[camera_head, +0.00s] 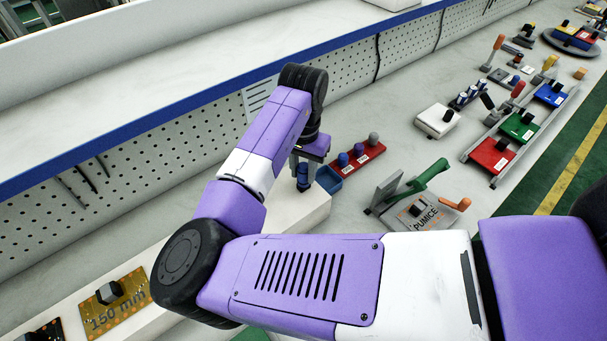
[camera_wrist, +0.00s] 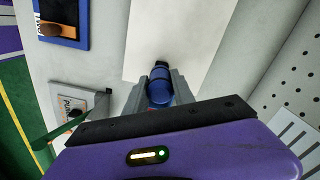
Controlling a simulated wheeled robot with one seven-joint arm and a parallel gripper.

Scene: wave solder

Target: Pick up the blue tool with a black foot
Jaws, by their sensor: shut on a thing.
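The blue tool (camera_head: 303,177) is a small upright cylinder between the fingers of my gripper (camera_head: 303,165). In the wrist view the blue tool (camera_wrist: 159,92) shows between the two grey fingers of my gripper (camera_wrist: 160,88), with a black part at its far end. My gripper is shut on it. The tool is over or on a white block (camera_head: 318,205); I cannot tell whether its foot touches the block. My arm hides part of the block in the head view.
A blue bin (camera_head: 328,180) and a red rack with knobs (camera_head: 358,159) stand right of the gripper. A fixture marked PUMICE with a green handle (camera_head: 427,177) is further right. A perforated panel (camera_head: 150,150) runs behind. A board marked 150 mm (camera_head: 118,306) lies at lower left.

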